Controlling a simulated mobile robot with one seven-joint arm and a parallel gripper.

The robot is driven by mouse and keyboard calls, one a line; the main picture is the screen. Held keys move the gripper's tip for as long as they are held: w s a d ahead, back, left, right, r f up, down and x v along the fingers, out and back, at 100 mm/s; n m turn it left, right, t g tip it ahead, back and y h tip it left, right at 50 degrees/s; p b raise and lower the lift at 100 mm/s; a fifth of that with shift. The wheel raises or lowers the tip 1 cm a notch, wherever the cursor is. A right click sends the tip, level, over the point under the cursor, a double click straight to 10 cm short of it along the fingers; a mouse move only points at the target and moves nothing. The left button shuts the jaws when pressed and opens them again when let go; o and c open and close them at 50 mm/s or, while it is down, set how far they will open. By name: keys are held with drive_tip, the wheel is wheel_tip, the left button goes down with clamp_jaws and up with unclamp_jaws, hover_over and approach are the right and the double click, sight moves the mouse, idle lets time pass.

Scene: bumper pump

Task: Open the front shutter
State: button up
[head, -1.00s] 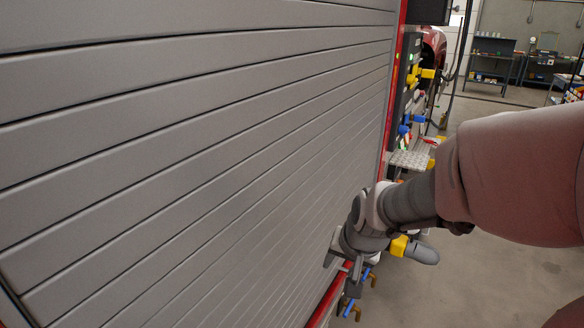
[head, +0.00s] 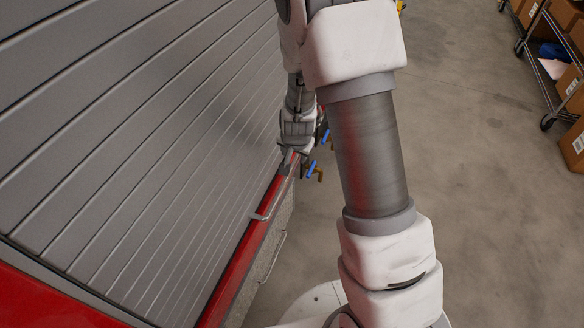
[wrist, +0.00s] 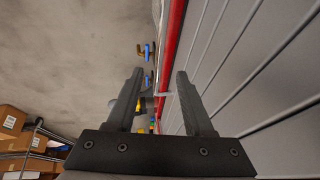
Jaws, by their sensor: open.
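The front shutter (head: 130,130) is a wall of grey horizontal slats on the left of the head view. Its slats reach down to the red lower edge, so it stands closed. My gripper (head: 296,150) is at the far end of the bar, close to the shutter's lower edge; my arm hides part of this area. In the wrist view my gripper (wrist: 160,74) is open, with the red edge (wrist: 173,45) behind and between its fingers. The shutter slats (wrist: 260,60) fill the right side. I see nothing gripped.
Blue and yellow fittings (head: 311,168) stick out just beyond my gripper; they also show in the wrist view (wrist: 147,50). A wheeled rack with cardboard boxes (head: 570,95) stands at the far right. The concrete floor (head: 490,220) between is clear.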

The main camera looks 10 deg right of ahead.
sight(292, 168)
drive_tip(key=b+x, duration=0.2)
drive_tip(key=x, duration=1)
drive_tip(key=shift+f+b, duration=0.15)
drive_tip(key=shift+b, duration=0.15)
clamp_jaws()
idle(0.8)
